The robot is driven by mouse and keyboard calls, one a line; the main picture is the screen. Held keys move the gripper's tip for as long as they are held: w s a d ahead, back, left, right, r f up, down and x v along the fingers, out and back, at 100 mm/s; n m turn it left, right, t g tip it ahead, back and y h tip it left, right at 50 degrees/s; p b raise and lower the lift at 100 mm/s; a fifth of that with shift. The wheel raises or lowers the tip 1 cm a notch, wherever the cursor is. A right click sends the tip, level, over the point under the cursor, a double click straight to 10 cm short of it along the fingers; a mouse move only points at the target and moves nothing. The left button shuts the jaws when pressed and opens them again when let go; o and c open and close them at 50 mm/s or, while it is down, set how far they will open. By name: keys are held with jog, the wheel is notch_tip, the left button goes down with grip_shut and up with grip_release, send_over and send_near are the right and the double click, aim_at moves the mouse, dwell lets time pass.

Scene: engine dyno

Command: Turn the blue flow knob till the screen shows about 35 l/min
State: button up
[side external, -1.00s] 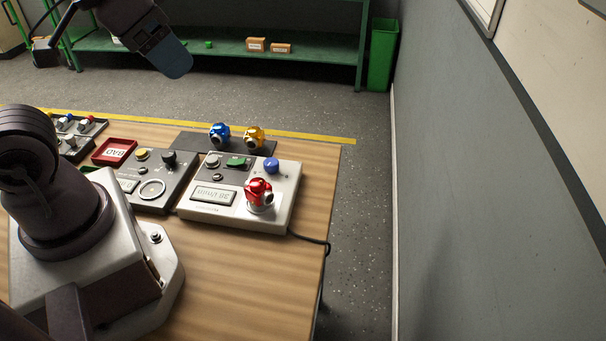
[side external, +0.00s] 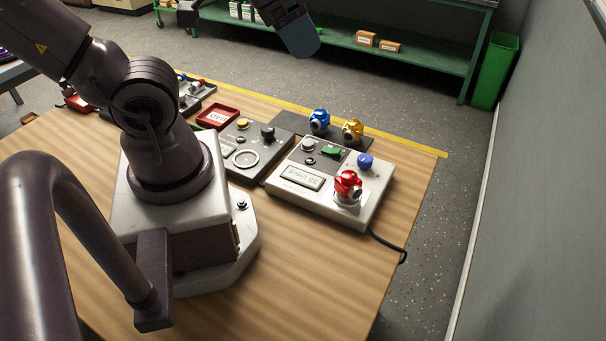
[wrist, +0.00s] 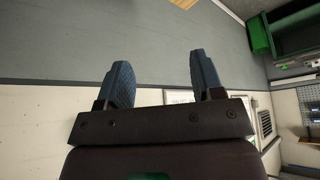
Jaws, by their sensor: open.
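The blue flow knob (side external: 365,160) is a small round knob at the far right corner of a light grey control box (side external: 333,200) on the wooden table. The box's screen (side external: 302,178) shows lettering that is turned and too small to read surely. My gripper shows partly at the top of the side view, where a blue-grey finger (side external: 300,38) hangs well above and behind the box, apart from the knob. In the wrist view, my gripper (wrist: 162,80) has its two fingers spread with nothing between them. The knob is not in the wrist view.
A red fitting (side external: 348,185) stands on the box close to the knob, with a green switch (side external: 331,152) to its left. Blue (side external: 319,121) and gold (side external: 352,131) fittings stand on a dark mat behind. A darker control box (side external: 240,155) is left. A black cable (side external: 388,246) leaves the right side.

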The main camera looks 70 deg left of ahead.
jog(key=n+g, duration=0.5)
jog(key=g, duration=0.1)
send_over(366, 158)
notch_tip(366, 158, down, 18)
jog(key=shift+m, duration=0.3)
notch_tip(366, 158, down, 13)
jog(key=shift+a+r, duration=0.1)
jog(key=shift+r, duration=0.1)
